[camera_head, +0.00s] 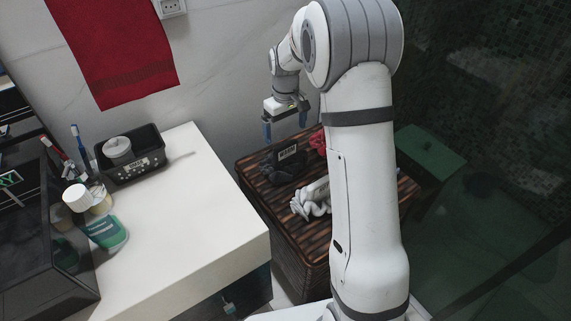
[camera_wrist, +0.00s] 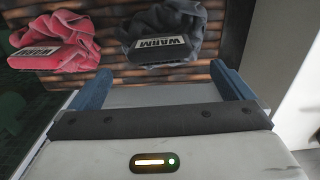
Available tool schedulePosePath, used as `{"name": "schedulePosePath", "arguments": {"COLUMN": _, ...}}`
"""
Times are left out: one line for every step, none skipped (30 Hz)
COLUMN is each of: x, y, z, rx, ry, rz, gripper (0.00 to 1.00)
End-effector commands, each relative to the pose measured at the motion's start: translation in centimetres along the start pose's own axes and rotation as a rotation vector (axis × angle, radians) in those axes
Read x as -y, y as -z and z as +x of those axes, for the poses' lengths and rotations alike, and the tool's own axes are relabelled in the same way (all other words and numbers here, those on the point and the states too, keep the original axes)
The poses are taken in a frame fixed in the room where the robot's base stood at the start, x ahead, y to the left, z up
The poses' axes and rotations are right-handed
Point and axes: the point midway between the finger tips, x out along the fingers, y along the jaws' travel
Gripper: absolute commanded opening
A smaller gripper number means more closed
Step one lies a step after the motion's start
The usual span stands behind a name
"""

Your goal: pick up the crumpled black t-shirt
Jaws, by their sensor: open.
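The crumpled black t-shirt (camera_head: 279,170) lies on a striped wooden surface (camera_head: 247,164), with a dark block marked "WARM" against it. It also shows at the top of the wrist view (camera_wrist: 172,22), dark grey, with its label block (camera_wrist: 160,50) facing me. My gripper (camera_head: 285,130) is open and empty, above the wooden surface and apart from the shirt. In the wrist view its two blue fingers (camera_wrist: 163,88) are spread wide, with the shirt beyond them.
A red crumpled cloth with a "WARM" block (camera_wrist: 55,42) lies left of the shirt in the wrist view. A white crumpled cloth (camera_head: 312,200) lies nearer in the head view. A white counter (camera_head: 190,215) with a black tray (camera_head: 130,160) stands at left.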

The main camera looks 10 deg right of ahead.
Motion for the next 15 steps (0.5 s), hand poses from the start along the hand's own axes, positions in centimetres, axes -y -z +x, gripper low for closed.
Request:
{"name": "schedulePosePath", "arguments": {"x": -0.2, "y": 0.5, "z": 0.9, "rx": 0.004, "ry": 0.002, "rz": -0.007, "gripper": 1.00}}
{"name": "schedulePosePath", "arguments": {"x": -0.3, "y": 0.6, "z": 1.3, "rx": 0.006, "ry": 0.003, "rz": -0.011, "gripper": 1.00}}
{"name": "schedulePosePath", "arguments": {"x": -0.3, "y": 0.8, "z": 1.6, "rx": 0.007, "ry": 0.003, "rz": -0.015, "gripper": 1.00}}
{"name": "schedulePosePath", "arguments": {"x": -0.4, "y": 0.9, "z": 1.9, "rx": 0.008, "ry": 0.004, "rz": -0.017, "gripper": 1.00}}
{"name": "schedulePosePath", "arguments": {"x": -0.4, "y": 0.9, "z": 2.2, "rx": 0.008, "ry": 0.004, "rz": -0.018, "gripper": 1.00}}
{"name": "schedulePosePath", "arguments": {"x": -0.4, "y": 1.0, "z": 2.6, "rx": 0.008, "ry": 0.004, "rz": -0.019, "gripper": 1.00}}
{"name": "schedulePosePath", "arguments": {"x": -0.4, "y": 1.0, "z": 3.0, "rx": 0.009, "ry": 0.004, "rz": -0.019, "gripper": 1.00}}
{"name": "schedulePosePath", "arguments": {"x": -0.4, "y": 0.9, "z": 3.3, "rx": 0.009, "ry": 0.004, "rz": -0.019, "gripper": 1.00}}
{"name": "schedulePosePath", "arguments": {"x": -0.3, "y": 0.9, "z": 3.8, "rx": 0.010, "ry": 0.005, "rz": -0.019, "gripper": 1.00}}
{"name": "schedulePosePath", "arguments": {"x": -0.3, "y": 0.9, "z": 4.1, "rx": 0.010, "ry": 0.005, "rz": -0.019, "gripper": 1.00}}
{"name": "schedulePosePath", "arguments": {"x": -0.3, "y": 0.9, "z": 4.3, "rx": 0.009, "ry": 0.004, "rz": -0.019, "gripper": 1.00}}
{"name": "schedulePosePath", "arguments": {"x": -0.3, "y": 0.9, "z": 4.5, "rx": 0.008, "ry": 0.004, "rz": -0.019, "gripper": 1.00}}
{"name": "schedulePosePath", "arguments": {"x": -0.3, "y": 0.9, "z": 4.7, "rx": 0.008, "ry": 0.004, "rz": -0.019, "gripper": 1.00}}
{"name": "schedulePosePath", "arguments": {"x": -0.2, "y": 0.8, "z": 5.0, "rx": 0.008, "ry": 0.004, "rz": -0.019, "gripper": 1.00}}
{"name": "schedulePosePath", "arguments": {"x": -0.2, "y": 0.8, "z": 5.5, "rx": 0.009, "ry": 0.004, "rz": -0.019, "gripper": 1.00}}
